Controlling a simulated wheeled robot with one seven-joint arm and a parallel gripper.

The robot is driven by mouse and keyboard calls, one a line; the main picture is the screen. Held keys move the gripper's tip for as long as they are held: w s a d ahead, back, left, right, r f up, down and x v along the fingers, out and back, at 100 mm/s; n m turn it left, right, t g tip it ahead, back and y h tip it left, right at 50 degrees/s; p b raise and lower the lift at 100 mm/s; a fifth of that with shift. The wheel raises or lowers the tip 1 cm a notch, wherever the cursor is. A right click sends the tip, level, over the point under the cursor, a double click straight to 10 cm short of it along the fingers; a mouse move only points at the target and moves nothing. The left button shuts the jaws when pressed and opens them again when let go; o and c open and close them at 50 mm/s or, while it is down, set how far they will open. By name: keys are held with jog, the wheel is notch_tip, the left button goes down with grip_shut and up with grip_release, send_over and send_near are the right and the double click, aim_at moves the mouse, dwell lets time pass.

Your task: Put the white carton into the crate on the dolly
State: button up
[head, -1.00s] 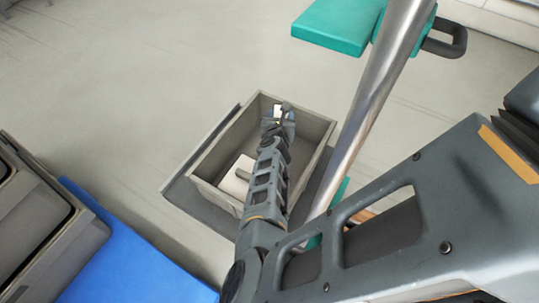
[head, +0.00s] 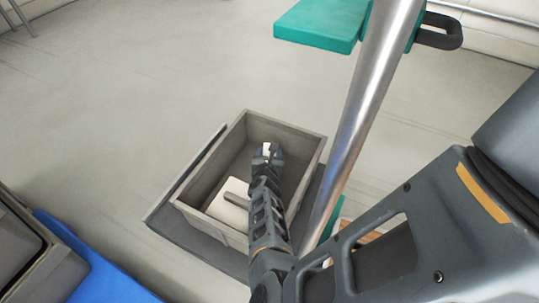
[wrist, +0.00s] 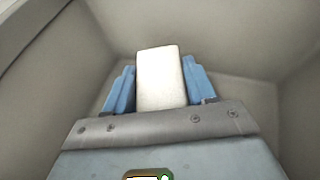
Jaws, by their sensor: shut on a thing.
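The white carton (wrist: 160,78) is held upright between the blue fingers of my gripper (wrist: 160,88) in the wrist view. A small part of the carton (head: 266,148) also shows at the tip of my gripper (head: 268,154) in the head view. The grey crate (head: 211,152) stands on the dark flat dolly (head: 168,217). My gripper is within the crate's opening, towards its far end, with crate walls around it in the wrist view. Whether the carton touches the crate's floor cannot be told. My arm hides part of the crate's near right side.
Another white box (head: 230,203) lies in the crate's near left part. A metal pole (head: 362,115) with a teal plate (head: 318,24) rises just right of the crate. A blue mat (head: 90,268) and a dark grey bin (head: 18,248) are at lower left. Floor beyond is clear.

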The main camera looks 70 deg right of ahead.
jog(key=shift+f+b, duration=0.65)
jog(key=shift+b, duration=0.2)
jog(key=shift+r, duration=0.1)
jog(key=o, duration=1.2)
jog(key=shift+r, duration=0.1)
jog(key=shift+r+p, duration=0.25)
jog(key=shift+p, duration=0.2)
jog(key=p+v, duration=0.4)
jog(key=v, duration=0.8)
jog(key=shift+r, duration=0.2)
